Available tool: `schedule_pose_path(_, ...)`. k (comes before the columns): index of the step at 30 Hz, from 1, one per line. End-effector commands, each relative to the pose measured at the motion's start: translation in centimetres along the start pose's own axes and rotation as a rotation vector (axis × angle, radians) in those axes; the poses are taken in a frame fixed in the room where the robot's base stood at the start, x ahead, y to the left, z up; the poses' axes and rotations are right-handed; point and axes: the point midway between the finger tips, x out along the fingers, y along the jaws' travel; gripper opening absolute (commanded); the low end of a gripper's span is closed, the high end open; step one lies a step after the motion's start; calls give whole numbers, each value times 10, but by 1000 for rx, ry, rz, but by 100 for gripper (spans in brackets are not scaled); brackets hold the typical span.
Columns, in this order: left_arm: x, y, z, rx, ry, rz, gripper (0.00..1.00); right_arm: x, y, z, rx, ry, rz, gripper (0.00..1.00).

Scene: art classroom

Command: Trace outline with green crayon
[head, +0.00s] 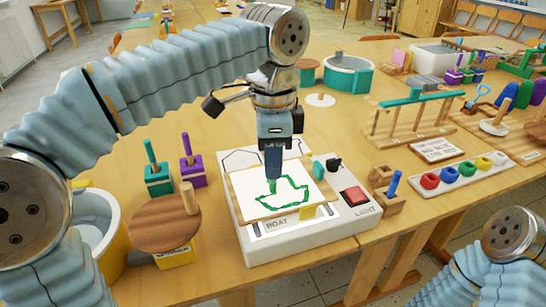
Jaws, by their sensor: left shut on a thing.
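A white sheet of paper (306,172) lies on a wooden board on a white light box (253,247) marked BOAT and LIGHT. A green boat outline (288,203) is drawn on the paper, with lines around the hull and up a taller right part. My left gripper (273,172) points straight down over the paper and is shut on a green crayon (272,187). The crayon's tip is at the paper, near the upper left of the outline; I cannot tell whether it touches. My right arm shows at the lower right, but its gripper is out of view.
A round wooden lid (165,226), a sponge box (175,258), and green (158,180) and purple (193,171) peg blocks stand left of the light box. A red button (355,195) is on its right side. A tray of coloured rings (458,172) lies farther right.

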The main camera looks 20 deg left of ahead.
Motion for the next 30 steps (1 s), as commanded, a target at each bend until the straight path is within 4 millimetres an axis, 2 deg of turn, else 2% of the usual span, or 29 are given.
schedule_pose_path(9, -1, 0, 0, 0, 1, 0, 0, -2, -1, 0, 0, 0, 0, 39)
schedule_pose_path(17, -25, 0, 0, 0, 1, -1, 0, -17, -7, 0, 0, 0, 0, 39)
schedule_pose_path(24, -38, 0, 0, 0, 1, -1, 0, -13, -5, 0, 0, 0, 0, 39)
schedule_pose_path(30, -40, 0, 0, 0, 0, 0, 0, -13, -5, 0, 0, 0, 0, 39)
